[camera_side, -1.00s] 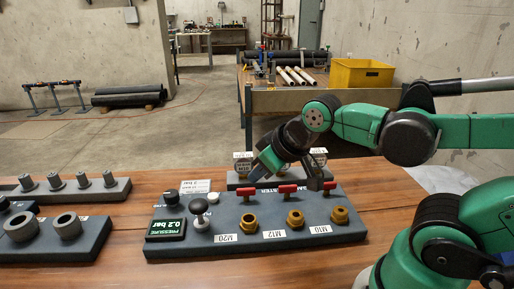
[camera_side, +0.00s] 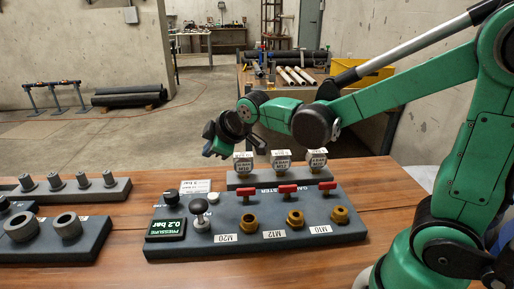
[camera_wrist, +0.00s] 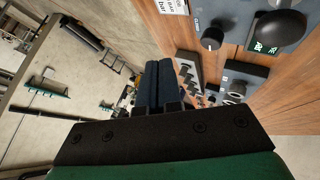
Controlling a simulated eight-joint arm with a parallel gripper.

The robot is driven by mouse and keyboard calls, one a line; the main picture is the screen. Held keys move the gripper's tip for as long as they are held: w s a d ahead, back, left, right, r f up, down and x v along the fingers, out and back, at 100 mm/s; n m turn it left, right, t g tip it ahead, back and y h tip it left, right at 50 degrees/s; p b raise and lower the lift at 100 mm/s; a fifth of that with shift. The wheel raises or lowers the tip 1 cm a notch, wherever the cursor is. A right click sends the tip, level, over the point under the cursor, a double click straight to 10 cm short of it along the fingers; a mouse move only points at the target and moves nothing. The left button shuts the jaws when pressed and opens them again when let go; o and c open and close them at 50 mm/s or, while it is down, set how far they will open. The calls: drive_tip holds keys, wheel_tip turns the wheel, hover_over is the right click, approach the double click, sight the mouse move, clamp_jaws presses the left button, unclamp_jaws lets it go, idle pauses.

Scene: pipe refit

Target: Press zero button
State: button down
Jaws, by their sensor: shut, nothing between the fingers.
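The grey tester panel (camera_side: 310,236) lies on the wooden table. A small white button (camera_side: 212,197), unlabelled as far as I can read, sits near its back left edge. A black knob (camera_side: 171,195) is left of the button. The display (camera_side: 165,229) reads 0.2 bar. A ball-topped lever (camera_side: 199,207) stands in front of the button. My gripper (camera_side: 210,151) is in the air behind and above the panel's left part, clear of the button. In the wrist view its two dark fingers (camera_wrist: 160,85) are together and empty; the black knob (camera_wrist: 212,38) shows to their right.
Three gauges (camera_side: 282,160) stand on a grey block behind the panel. Red valve handles (camera_side: 288,189) and brass fittings (camera_side: 295,218) line the panel's right part. Grey blocks with pegs (camera_side: 82,180) and rings (camera_side: 66,225) are to the left. Air above the button is clear.

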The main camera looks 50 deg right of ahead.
sight(216, 197)
drive_tip(key=shift+f, duration=4.4)
drive_tip(key=shift+f, duration=0.1)
drive_tip(key=shift+f, duration=0.3)
drive_tip(key=shift+f, duration=0.45)
drive_tip(key=shift+r, duration=0.9)
drive_tip(key=shift+r, duration=0.1)
